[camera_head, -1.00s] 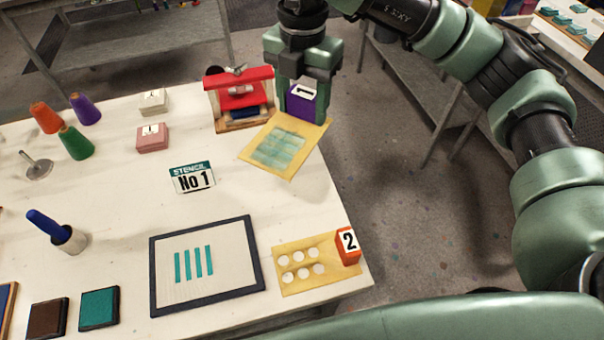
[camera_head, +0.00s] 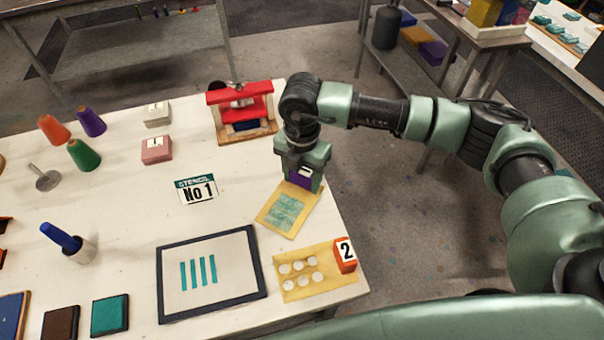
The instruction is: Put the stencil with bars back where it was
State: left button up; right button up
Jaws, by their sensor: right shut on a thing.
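The stencil with bars (camera_head: 268,212) is a yellow sheet smeared with teal, its slots hard to make out, with a purple block handle (camera_head: 300,179) at its far right corner. My right gripper (camera_head: 302,178) points down and is shut on that handle. The sheet lies level at or just above the table's right side, behind the second stencil; I cannot tell if it touches. The "Stencil No 1" card (camera_head: 197,189) is to its left. The framed sheet (camera_head: 255,262) in front bears several teal bars. My left gripper is out of view.
The circle stencil (camera_head: 316,294) with an orange block marked 2 (camera_head: 345,254) lies at the front right. A red press (camera_head: 240,108) stands behind. Ink pads (camera_head: 110,314), a blue-handled tool (camera_head: 62,238) and cones (camera_head: 84,155) are at left. White table (camera_head: 130,205) is bare around the card.

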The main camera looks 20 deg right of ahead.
jog(key=shift+f, duration=0.25)
jog(key=o, duration=1.5)
jog(key=shift+r, duration=0.1)
jog(key=shift+r, duration=0.3)
jog(key=shift+r+b, duration=0.3)
notch_tip(320, 180, up, 11)
jog(key=b, duration=0.3)
